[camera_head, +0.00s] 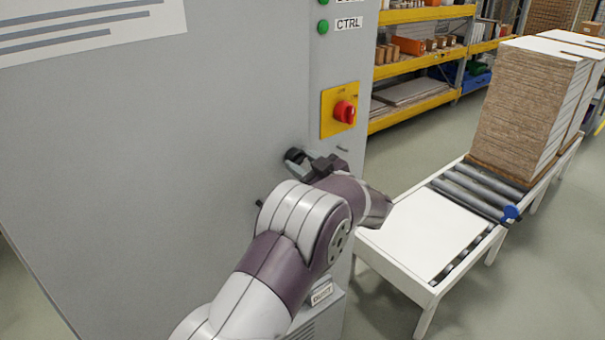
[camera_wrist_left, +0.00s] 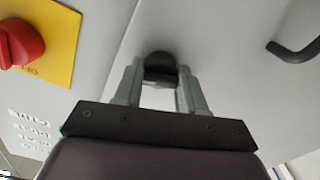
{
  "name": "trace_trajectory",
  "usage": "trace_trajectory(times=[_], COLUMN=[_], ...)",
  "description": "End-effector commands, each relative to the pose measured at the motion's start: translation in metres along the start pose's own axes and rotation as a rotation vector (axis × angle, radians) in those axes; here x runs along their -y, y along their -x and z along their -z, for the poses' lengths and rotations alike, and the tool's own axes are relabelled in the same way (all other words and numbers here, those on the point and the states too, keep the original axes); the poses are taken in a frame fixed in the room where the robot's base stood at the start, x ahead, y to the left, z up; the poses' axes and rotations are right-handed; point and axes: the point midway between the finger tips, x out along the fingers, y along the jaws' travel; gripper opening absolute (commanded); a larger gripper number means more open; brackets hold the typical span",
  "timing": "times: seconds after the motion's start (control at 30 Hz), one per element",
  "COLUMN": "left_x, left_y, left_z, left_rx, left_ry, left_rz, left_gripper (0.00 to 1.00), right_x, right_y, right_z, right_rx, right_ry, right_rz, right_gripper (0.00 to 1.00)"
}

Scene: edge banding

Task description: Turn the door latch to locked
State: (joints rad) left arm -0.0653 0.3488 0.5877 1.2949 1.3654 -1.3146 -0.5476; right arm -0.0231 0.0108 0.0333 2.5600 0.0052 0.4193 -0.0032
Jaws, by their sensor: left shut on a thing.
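The door latch (camera_wrist_left: 160,68) is a small black knob on the grey cabinet face. In the left wrist view it sits between the two grey fingers of my left gripper (camera_wrist_left: 158,88), which is shut on it. In the head view the gripper (camera_head: 296,160) is at the cabinet front, below the red rotary switch, and the arm hides most of the latch. Which way the latch is turned cannot be told. The grey cabinet door (camera_head: 190,120) looks closed. My right gripper is not in view.
A red rotary switch (camera_head: 344,111) on a yellow plate is just above the gripper. A black handle (camera_wrist_left: 293,50) sticks out of the cabinet in the wrist view. A white roller table (camera_head: 425,225) with stacked boards (camera_head: 520,110) stands at the right.

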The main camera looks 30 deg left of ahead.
Motion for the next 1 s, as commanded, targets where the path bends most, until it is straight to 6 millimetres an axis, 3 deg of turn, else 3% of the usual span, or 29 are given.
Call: trace_trajectory(times=[0.03,0.1,1.0], left_x=[0.002,0.002,0.000], left_y=[0.000,0.000,0.000], left_z=[-0.007,-0.007,-0.005], left_rx=[-0.001,-0.001,-0.001], left_ry=[0.044,0.111,0.949], left_rz=[0.000,-0.001,0.000], left_gripper=[0.10,0.10,0.10], right_x=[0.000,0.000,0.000], right_y=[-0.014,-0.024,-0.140], right_z=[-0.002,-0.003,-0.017], right_rx=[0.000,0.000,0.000], right_ry=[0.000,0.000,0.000], right_rz=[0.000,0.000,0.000], right_gripper=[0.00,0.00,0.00])
